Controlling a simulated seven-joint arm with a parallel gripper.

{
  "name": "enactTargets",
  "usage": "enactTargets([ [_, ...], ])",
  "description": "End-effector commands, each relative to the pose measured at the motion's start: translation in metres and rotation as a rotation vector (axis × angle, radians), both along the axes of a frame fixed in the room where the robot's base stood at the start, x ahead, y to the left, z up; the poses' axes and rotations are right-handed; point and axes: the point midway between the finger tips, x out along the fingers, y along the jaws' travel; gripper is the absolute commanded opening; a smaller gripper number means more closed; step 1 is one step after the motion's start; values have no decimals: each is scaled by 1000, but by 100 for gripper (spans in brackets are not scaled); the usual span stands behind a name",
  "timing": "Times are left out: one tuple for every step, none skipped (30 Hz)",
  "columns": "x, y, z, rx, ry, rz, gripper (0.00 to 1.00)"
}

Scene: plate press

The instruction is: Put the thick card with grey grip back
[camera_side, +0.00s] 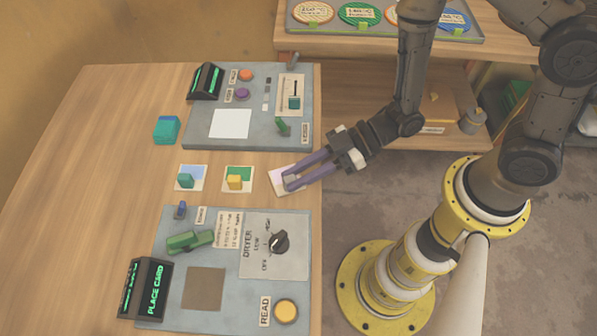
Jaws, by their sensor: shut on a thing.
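The thick card with the grey grip (281,187) is at the right end of a row of cards, near the table's right edge. It is pale, and its grey grip (291,180) sits between my fingers. My gripper (290,180) has purple fingers, reaches in from the right and is shut on the grip. The fingers hide part of the card. The card looks flat at table level; I cannot tell whether it touches the table.
Left of it lie a card with a yellow grip (235,182) and one with a teal grip (186,181). The upper panel (200,140) has a white square. The lower panel (225,285) has a dryer knob (279,241), a brown square and a display (150,288) reading "PLACE CARD".

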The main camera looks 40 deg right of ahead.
Motion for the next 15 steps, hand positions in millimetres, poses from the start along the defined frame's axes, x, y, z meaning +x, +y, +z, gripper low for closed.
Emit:
enactTargets([
  [0,0,0,0,-2,-1,0],
  [0,0,1,0,-2,-1,0],
  [0,0,1,1,-1,0,0],
  [0,0,1,1,0,0,0],
  [0,0,1,1,0,0,0],
  [0,0,0,1,0,0,0],
  [0,0,-1,1,0,0,0],
  [0,0,-2,1,0,0,0],
  [0,0,-3,1,0,0,0],
  [0,0,-3,1,0,0,23],
  [0,0,-3,1,0,0,28],
  [0,0,-3,1,0,0,36],
  [0,0,-3,1,0,0,41],
  [0,0,-3,1,0,0,46],
  [0,0,-3,1,0,0,51],
])
